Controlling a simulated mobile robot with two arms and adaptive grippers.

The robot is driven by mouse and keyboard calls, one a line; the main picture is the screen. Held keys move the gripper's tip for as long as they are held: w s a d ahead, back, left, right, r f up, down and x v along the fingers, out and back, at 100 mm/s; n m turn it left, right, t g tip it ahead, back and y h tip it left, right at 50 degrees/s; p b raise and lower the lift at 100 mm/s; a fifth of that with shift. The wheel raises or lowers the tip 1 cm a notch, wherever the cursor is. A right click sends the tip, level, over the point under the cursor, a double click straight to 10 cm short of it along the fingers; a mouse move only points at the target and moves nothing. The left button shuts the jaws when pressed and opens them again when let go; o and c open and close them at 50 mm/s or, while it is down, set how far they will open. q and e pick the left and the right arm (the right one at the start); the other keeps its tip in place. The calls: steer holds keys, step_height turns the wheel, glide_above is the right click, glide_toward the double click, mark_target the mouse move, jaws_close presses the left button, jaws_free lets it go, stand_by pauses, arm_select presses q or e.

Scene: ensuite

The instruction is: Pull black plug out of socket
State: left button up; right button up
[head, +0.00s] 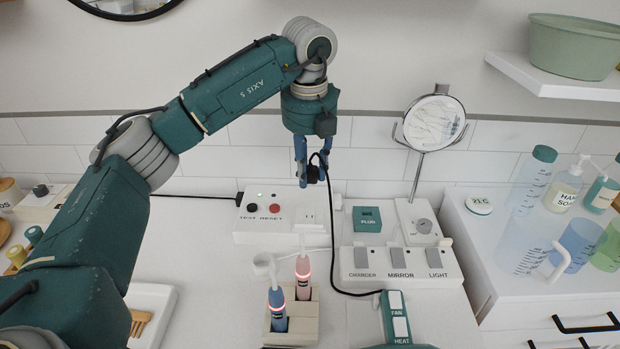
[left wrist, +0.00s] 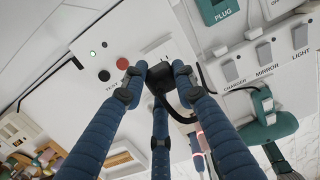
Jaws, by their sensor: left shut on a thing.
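My left gripper (head: 313,178) has its blue fingers shut on the black plug (head: 313,171), which hangs over the white socket box (head: 258,223) with TEST and RESET buttons. The plug (left wrist: 163,78) also shows between the fingertips in the left wrist view. The outlet face (head: 308,217) of the box shows below the plug in the head view, and the plug appears apart from it. The black cord runs from the plug down to the teal device with FAN and HEAT switches (head: 396,316). My right gripper is not in view.
A holder with two toothbrushes (head: 291,318) stands in front of the socket box. A switch panel (head: 400,264), a teal PLUG box (head: 367,219) and a round mirror (head: 434,122) are to the right. Bottles and cups stand on the right-hand counter (head: 480,240).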

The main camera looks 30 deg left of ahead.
mark_target(310, 167)
arm_select(q)
steer(key=shift+r+p, duration=1.7)
steer(key=shift+r, duration=0.3)
steer(key=shift+r+p, duration=0.95)
steer(key=shift+r, duration=0.2)
step_height(310, 167, up, 4)
steer(key=p, duration=0.3)
steer(key=shift+s, duration=0.15)
